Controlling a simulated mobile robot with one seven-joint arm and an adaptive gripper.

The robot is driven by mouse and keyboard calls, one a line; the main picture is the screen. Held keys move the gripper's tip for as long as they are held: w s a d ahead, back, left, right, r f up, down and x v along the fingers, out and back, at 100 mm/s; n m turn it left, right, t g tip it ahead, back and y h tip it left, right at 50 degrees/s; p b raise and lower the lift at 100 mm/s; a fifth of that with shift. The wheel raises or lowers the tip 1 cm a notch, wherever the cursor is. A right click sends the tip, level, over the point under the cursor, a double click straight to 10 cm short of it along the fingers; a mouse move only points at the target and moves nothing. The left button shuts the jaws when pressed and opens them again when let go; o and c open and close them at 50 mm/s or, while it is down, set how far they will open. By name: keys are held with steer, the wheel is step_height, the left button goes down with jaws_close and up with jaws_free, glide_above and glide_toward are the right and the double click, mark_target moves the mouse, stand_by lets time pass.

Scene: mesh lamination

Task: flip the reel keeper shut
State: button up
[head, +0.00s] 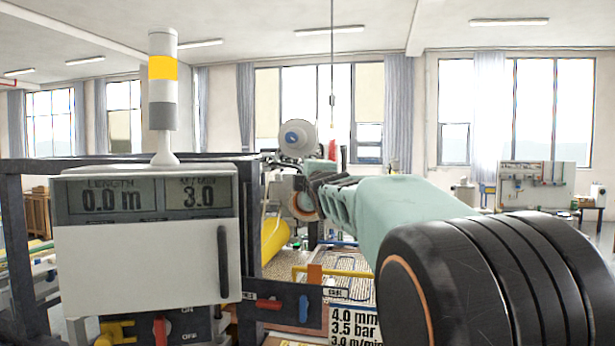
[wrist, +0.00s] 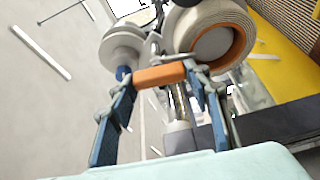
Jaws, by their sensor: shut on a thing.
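An orange bar (wrist: 160,75), which looks like the reel keeper, lies across between the fingertips of my gripper (wrist: 158,76) in the wrist view. The blue-and-grey fingers are shut on it, one at each end. A reel with an orange-brown ring (wrist: 240,46) is just behind and to the right of the bar. A white spool (wrist: 123,46) is behind to the left; it shows in the head view (head: 298,137) too. In the head view my arm hides most of the gripper and the keeper. I cannot tell the keeper's exact angle.
A grey control box (head: 140,265) with a display and a signal tower (head: 163,95) stands close on the left. A yellow roll (head: 275,240) lies beyond it. A dark rail with red and blue handles (head: 282,305) runs low in front. A yellow surface (wrist: 285,60) is at right in the wrist view.

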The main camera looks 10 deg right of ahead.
steer(key=o, duration=1.2)
steer(key=shift+d+r, duration=0.1)
steer(key=shift+r, duration=0.1)
steer(key=shift+c, duration=0.2)
steer(key=shift+f, duration=0.1)
steer(key=shift+s, duration=0.1)
steer(key=s, duration=0.7)
steer(key=shift+s, duration=0.2)
